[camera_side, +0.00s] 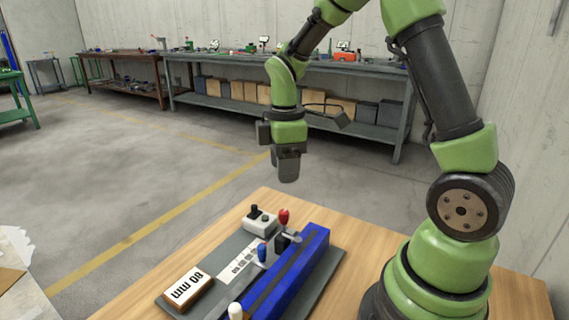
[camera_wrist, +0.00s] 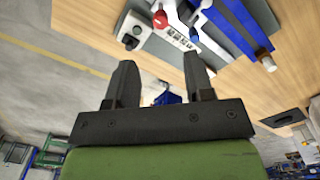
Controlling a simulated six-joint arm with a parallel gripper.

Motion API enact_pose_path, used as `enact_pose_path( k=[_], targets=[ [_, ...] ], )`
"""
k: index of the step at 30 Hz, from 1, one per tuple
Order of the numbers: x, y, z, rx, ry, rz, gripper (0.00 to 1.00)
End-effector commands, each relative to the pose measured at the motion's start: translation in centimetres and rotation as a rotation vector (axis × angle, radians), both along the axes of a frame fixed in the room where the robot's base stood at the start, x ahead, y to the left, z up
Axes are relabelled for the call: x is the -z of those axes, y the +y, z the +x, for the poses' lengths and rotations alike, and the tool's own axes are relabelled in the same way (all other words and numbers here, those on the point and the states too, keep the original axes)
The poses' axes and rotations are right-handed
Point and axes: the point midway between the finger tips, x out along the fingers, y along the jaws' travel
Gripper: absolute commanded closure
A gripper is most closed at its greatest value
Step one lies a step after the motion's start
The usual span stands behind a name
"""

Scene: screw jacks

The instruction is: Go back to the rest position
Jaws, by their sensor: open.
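My gripper (camera_side: 287,172) hangs pointing down in the side view, above and behind the far edge of the wooden table (camera_side: 262,204). In the wrist view my gripper (camera_wrist: 160,80) has its two fingers apart with nothing between them. On the table, a blue rail-like block (camera_side: 290,275) lies on a grey base plate (camera_side: 327,273). A red knob (camera_side: 283,216) and a blue knob (camera_side: 262,252) stand beside it. The red knob also shows in the wrist view (camera_wrist: 160,19). My gripper touches none of these.
A white knob (camera_side: 235,311) is at the near edge. Workbenches (camera_side: 290,105) stand far back. The air around my gripper is clear.

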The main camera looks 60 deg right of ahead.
Motion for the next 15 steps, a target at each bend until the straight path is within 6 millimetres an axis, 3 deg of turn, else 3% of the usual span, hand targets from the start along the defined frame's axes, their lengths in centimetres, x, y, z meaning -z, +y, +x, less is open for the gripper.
enact_pose_path(
  k=[7,11,15],
  targets=[
    [-1.2,0.6,-0.3,0.050,-0.033,0.001,0.52],
    [-4.5,2.2,-1.5,0.207,-0.124,0.020,0.52],
    [-8.4,4.6,-4.2,0.448,-0.249,0.087,0.52]
  ],
)
